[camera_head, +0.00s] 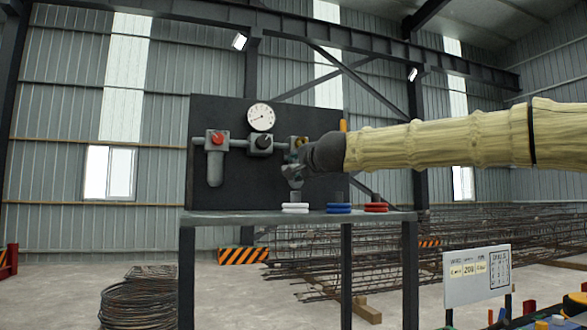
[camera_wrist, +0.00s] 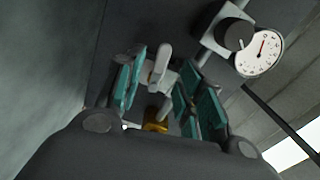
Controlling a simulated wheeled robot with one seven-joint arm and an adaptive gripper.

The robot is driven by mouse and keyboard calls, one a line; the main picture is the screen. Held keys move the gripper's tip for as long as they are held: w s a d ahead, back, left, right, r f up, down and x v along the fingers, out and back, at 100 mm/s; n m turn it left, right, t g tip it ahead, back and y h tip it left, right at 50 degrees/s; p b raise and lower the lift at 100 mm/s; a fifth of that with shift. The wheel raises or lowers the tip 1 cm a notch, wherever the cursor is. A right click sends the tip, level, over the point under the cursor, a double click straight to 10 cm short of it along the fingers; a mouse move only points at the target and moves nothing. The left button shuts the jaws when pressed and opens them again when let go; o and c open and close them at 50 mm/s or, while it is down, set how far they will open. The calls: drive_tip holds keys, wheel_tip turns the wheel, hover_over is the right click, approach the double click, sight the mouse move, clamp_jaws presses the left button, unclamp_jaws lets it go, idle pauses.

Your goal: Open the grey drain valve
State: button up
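A dark panel (camera_head: 240,165) stands on a grey table and carries a row of pipe fittings. My gripper (camera_head: 293,172) is in front of the panel's lower right part, above the table. In the wrist view its teal-padded fingers (camera_wrist: 162,88) are apart. A pale grey lever-like part (camera_wrist: 160,62) shows between and beyond them, and may be the grey drain valve. A brass-coloured part (camera_wrist: 156,126) lies below it in that view. I cannot tell whether a finger touches either one. In the head view my arm and gripper hide much of this area.
A gauge (camera_head: 261,117), a red knob (camera_head: 217,138) and a black knob (camera_head: 263,142) are on the panel left of my gripper. White (camera_head: 295,208), blue (camera_head: 339,208) and red (camera_head: 376,207) discs sit on the table (camera_head: 240,216) close below. A yellow upright part (camera_head: 343,125) is beside my wrist.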

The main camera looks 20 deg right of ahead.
sight(296, 166)
drive_tip(key=w, duration=0.2)
drive_tip(key=shift+w+d+r+p, duration=0.25)
drive_tip(key=shift+w+d+p, duration=0.05)
drive_tip(key=shift+w+p, duration=0.05)
drive_tip(key=shift+w, duration=0.35)
drive_tip(key=shift+w+a+f+p, duration=0.1)
drive_tip(key=shift+w+p, duration=0.25)
drive_tip(key=shift+w, duration=0.8)
drive_tip(key=shift+w+a, duration=0.2)
drive_tip(key=shift+c, duration=0.9)
drive_tip(key=shift+s, duration=0.1)
drive_tip(key=c, duration=0.7)
drive_tip(key=shift+d, duration=0.15)
clamp_jaws()
